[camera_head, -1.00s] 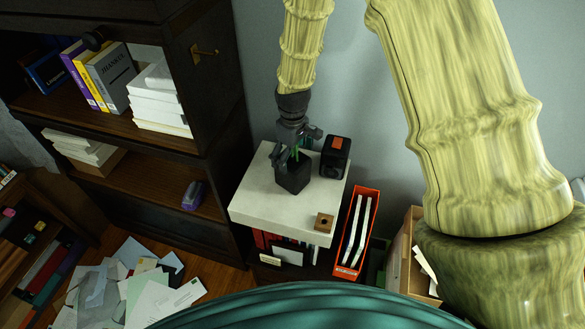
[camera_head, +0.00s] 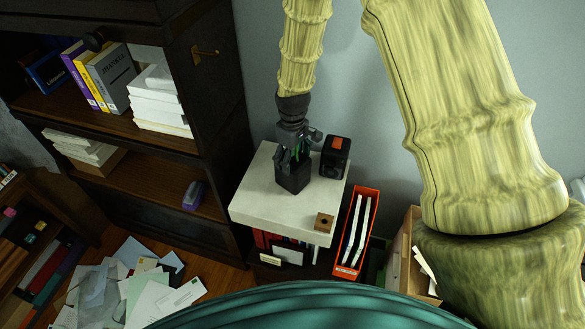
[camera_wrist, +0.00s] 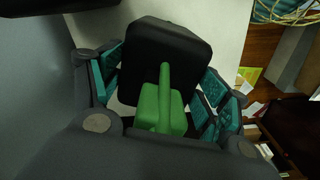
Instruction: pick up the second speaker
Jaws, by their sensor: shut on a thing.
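A black box-shaped speaker (camera_head: 294,181) stands on the white top of a small cabinet, below my gripper (camera_head: 293,158). In the wrist view the speaker (camera_wrist: 160,50) lies between the teal-padded fingers of my gripper (camera_wrist: 160,88), which are shut on its sides. A green block with an upright stem (camera_wrist: 165,105) shows in front of the speaker in the wrist view; I cannot tell if it rests on it.
The white cabinet top (camera_head: 262,200) has free room at left and front. A small wooden block with a dark hole (camera_head: 324,221) sits near its front right corner. A red-orange file holder (camera_head: 354,240) stands right of it. A dark bookcase (camera_head: 185,110) rises at left.

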